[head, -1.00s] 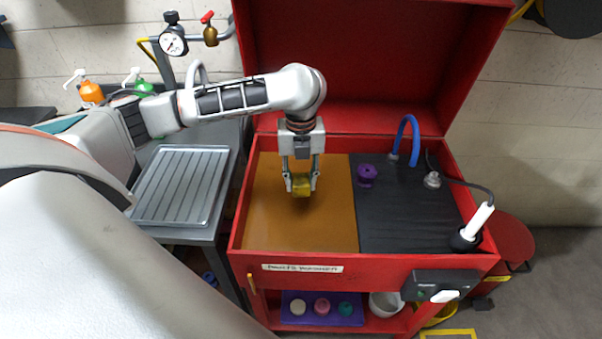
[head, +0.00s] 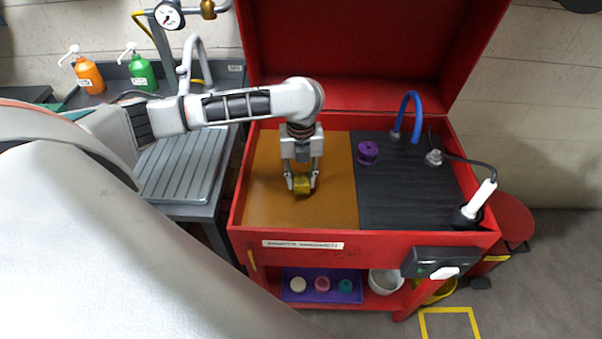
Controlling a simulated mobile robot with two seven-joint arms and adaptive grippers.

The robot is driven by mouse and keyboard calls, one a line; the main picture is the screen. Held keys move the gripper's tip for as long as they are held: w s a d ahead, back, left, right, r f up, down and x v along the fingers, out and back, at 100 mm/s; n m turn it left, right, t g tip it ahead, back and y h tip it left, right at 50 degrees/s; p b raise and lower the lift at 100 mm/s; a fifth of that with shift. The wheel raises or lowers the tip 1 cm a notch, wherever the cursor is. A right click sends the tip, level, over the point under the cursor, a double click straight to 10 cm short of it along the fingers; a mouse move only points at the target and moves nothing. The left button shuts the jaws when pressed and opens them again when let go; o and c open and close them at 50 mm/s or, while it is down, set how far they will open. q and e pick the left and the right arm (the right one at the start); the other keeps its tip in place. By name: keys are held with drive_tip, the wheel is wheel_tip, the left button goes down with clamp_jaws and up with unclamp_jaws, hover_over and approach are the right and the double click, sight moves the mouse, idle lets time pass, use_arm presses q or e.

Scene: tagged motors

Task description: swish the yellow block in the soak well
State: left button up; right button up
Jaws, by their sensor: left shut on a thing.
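My left gripper (head: 301,183) is shut on the yellow block (head: 302,186), fingers pointing down. The block is over the amber-brown liquid of the soak well (head: 270,205), in the left half of the red parts washer (head: 340,246). I cannot tell whether the block's lower end touches the liquid. My right gripper is not in view.
A dark ribbed shelf (head: 410,195) fills the washer's right half, with a purple spool (head: 368,153), a blue hose (head: 404,115) and a white-handled brush (head: 480,198). The raised red lid (head: 345,50) stands behind. A grey drain tray (head: 185,165) lies left.

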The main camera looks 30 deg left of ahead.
use_arm(q)
drive_tip(key=shift+f+b, duration=0.4)
drive_tip(key=shift+f, duration=1.1)
drive_tip(key=shift+f+b, duration=1.4)
drive_tip(key=shift+f, duration=2.95)
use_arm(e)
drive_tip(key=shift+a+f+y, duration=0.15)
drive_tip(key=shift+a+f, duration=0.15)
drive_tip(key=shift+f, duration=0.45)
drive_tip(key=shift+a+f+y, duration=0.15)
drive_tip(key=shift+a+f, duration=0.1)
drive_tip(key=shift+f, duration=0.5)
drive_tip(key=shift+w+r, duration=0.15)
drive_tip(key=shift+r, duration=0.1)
use_arm(q)
drive_tip(key=shift+w+r+p, duration=0.1)
drive_tip(key=shift+r+p, duration=0.25)
drive_tip(key=shift+p, duration=0.1)
wheel_tip(320, 180, up, 3)
drive_tip(key=p, duration=0.4)
drive_tip(key=shift+f, duration=0.1)
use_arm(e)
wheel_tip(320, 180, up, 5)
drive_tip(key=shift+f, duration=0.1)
